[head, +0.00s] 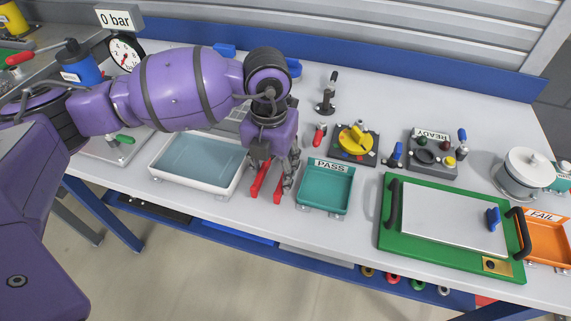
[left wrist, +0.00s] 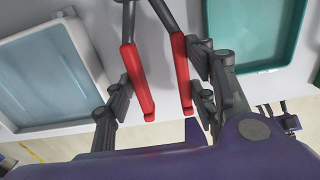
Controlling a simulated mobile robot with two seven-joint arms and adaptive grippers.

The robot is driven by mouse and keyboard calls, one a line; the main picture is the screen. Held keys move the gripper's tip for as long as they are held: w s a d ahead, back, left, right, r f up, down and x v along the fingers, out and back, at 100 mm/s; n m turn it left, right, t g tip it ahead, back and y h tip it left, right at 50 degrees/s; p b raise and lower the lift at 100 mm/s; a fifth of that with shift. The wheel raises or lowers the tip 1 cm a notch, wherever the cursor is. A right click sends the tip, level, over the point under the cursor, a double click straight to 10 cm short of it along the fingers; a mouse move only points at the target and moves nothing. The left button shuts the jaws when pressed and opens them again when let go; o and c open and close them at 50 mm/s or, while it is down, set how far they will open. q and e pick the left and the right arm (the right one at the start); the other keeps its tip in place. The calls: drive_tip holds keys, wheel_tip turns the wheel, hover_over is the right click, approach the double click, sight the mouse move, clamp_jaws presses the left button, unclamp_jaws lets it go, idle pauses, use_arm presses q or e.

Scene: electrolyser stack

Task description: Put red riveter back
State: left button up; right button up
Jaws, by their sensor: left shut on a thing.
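The red riveter (head: 258,182) has two long red handles spread apart in a V and a dark metal head. My left gripper (head: 274,178) is shut on it, with the handles pointing toward the table's front edge. In the left wrist view the red handles (left wrist: 131,75) lie between the dark fingers (left wrist: 163,95), and the dark head end runs out at the top edge. The riveter is between the white tray and the green PASS tray. I cannot tell whether it touches the table. My right gripper is not in view.
A white water tray (head: 160,178) is left of the riveter, and the green PASS tray (head: 326,213) is right of it. Behind stand a black upright tool (head: 327,98), a small red-handled part (head: 320,133) and a yellow-knobbed box (head: 370,153). A green-framed plate (head: 388,235) lies farther right.

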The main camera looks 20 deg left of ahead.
use_arm(q)
drive_tip(key=shift+f, duration=0.75)
drive_tip(key=shift+f, duration=0.1)
drive_tip(key=o, duration=0.9)
wheel_tip(320, 180, up, 12)
drive_tip(key=shift+r, duration=0.1)
